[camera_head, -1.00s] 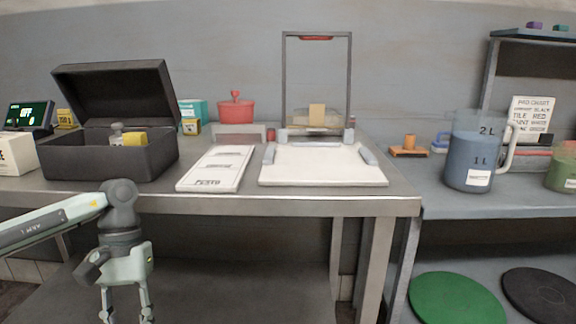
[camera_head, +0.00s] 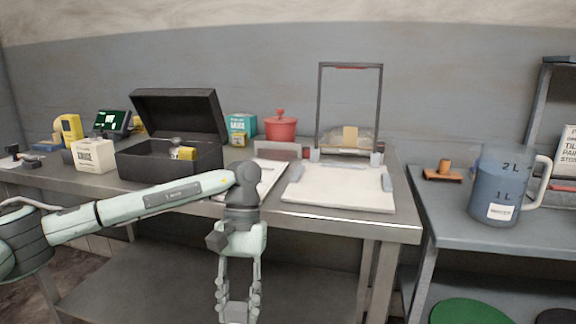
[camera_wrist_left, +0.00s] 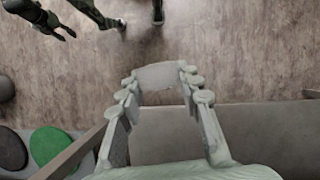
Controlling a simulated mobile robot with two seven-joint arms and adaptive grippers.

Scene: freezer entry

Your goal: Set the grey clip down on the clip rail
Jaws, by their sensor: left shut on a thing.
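My left gripper (camera_head: 238,300) hangs fingers-down in front of the table's front edge, below the tabletop. It is shut on a light grey flat piece, taken as the grey clip (camera_head: 237,313), at the bottom edge of the head view. In the left wrist view the grey clip (camera_wrist_left: 161,76) sits between the fingertips of the left gripper (camera_wrist_left: 163,86), over the floor. A low grey block (camera_head: 278,150) stands behind the white boards; I cannot tell whether it is the clip rail. My right gripper is not seen.
An open black box (camera_head: 168,160) stands on the table's left. A printed white board (camera_head: 268,175) lies partly behind my left arm, beside a larger white board (camera_head: 338,190) with an upright frame (camera_head: 379,105). A blue jug (camera_head: 497,190) stands on the right bench.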

